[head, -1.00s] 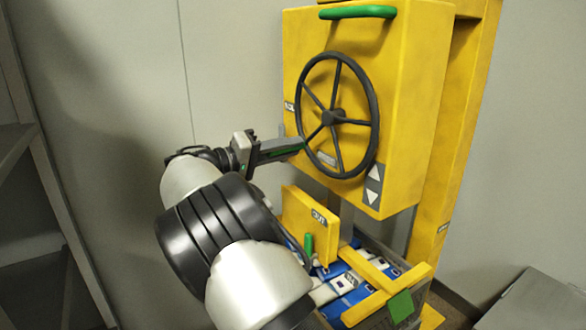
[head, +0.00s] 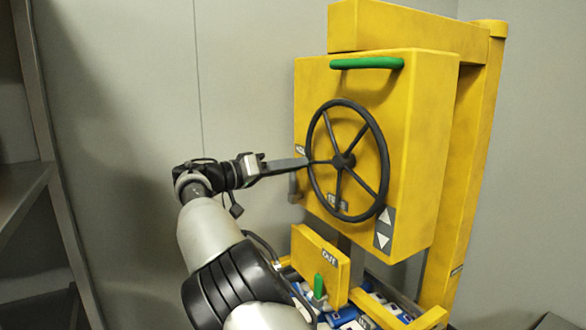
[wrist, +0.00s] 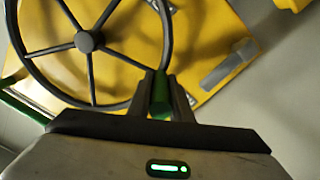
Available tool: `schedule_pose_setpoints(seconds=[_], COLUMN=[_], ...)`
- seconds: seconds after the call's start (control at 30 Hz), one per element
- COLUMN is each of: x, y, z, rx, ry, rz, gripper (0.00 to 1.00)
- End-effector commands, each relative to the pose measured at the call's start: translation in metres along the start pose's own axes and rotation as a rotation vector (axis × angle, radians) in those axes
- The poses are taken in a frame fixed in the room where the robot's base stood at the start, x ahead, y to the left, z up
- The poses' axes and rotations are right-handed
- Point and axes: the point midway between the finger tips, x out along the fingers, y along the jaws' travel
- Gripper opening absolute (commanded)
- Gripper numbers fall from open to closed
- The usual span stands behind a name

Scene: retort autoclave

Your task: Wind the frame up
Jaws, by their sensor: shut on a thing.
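The black five-spoke handwheel (head: 380,140) is on the front of a yellow box (head: 425,110). It also shows in the wrist view (wrist: 88,78), face-on, with its hub at the left. My gripper (head: 307,162) reaches in from the left and is shut on the wheel's rim, about level with the hub. In the wrist view my gripper's fingers (wrist: 160,95) stand on either side of the rim, with a green piece between them. The box is on a yellow upright (head: 475,130). I cannot tell which part is the frame.
A green bar handle (head: 366,63) is on top of the box front. An arrow plate (head: 384,229) is at its lower right. Below, a yellow plate (head: 312,262) marked OUT stands over blue and white packs (head: 345,318). A grey shelf (head: 20,195) stands left.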

Motion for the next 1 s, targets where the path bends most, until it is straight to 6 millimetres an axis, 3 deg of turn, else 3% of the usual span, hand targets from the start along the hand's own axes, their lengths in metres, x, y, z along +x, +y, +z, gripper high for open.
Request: schedule_pose_setpoints(seconds=[0.3, 0.33, 0.43, 0.77, 1.0], x=[-0.001, -0.001, -0.001, -0.003, -0.038], y=[0.002, 0.002, 0.002, 0.001, 0.001], z=[-0.005, -0.005, -0.004, -0.003, -0.004], rx=[0.008, 0.008, 0.008, 0.004, 0.003], ry=[0.008, 0.008, 0.006, 0.004, 0.007], rz=[-0.003, -0.003, -0.003, -0.002, -0.005], gripper=[0.00, 0.22, 0.37, 0.37, 0.37])
